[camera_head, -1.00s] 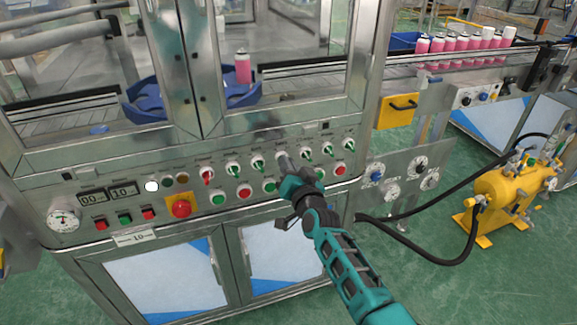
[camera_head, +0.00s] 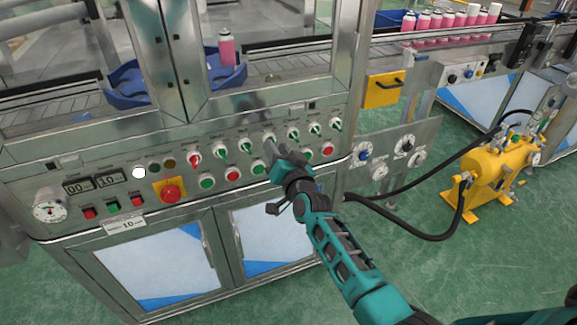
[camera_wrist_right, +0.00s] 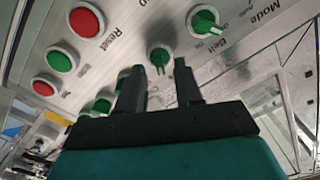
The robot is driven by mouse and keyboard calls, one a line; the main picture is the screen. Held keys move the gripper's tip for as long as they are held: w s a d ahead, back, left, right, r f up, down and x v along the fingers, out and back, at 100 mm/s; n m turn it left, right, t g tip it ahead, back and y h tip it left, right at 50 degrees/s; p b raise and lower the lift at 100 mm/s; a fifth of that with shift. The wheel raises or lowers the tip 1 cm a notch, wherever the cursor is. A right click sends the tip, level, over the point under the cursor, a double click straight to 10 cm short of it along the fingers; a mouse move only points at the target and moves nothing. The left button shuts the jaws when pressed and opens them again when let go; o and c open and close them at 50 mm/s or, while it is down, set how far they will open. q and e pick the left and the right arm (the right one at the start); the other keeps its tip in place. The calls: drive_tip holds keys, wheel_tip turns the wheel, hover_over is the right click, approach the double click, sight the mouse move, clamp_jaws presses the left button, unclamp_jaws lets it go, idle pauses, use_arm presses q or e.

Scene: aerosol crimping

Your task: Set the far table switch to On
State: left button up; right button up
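The control panel (camera_head: 110,205) carries a row of rotary switches; their labels are too small for me to tell which one is the far table switch. My right gripper (camera_head: 272,152) is at the panel, just below a switch (camera_head: 268,139) in the middle of the row. In the right wrist view its two fingers (camera_wrist_right: 160,88) are apart and empty. A green switch (camera_wrist_right: 160,58) sits just beyond the gap between the fingertips, its knob upright in the picture. Another green switch (camera_wrist_right: 205,20) is up and to the right, its knob turned sideways. My left gripper is not in view.
Green and red push buttons (camera_head: 233,173) line the panel under the switches. A red emergency stop on a yellow plate (camera_head: 171,193) is further left. A yellow tank (camera_head: 490,180) with black hoses stands at the right. Pink cans (camera_head: 440,22) stand on the conveyor behind.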

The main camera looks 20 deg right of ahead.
drive_tip(key=s+p, duration=0.1)
drive_tip(key=s, duration=1)
drive_tip(key=shift+s+d, duration=0.2)
drive_tip(key=shift+s, duration=0.2)
drive_tip(key=s+f+n+g, duration=0.3)
drive_tip(key=s+f, duration=0.3)
drive_tip(key=s, duration=0.3)
drive_tip(key=s+a+f+n+g+y, duration=0.1)
drive_tip(key=s+f+n+g, duration=0.3)
drive_tip(key=s, duration=0.6)
wheel_tip(320, 180, down, 2)
drive_tip(key=shift+s+a+f+n, duration=0.2)
drive_tip(key=shift+a+f+n, duration=0.05)
drive_tip(key=shift+n, duration=0.45)
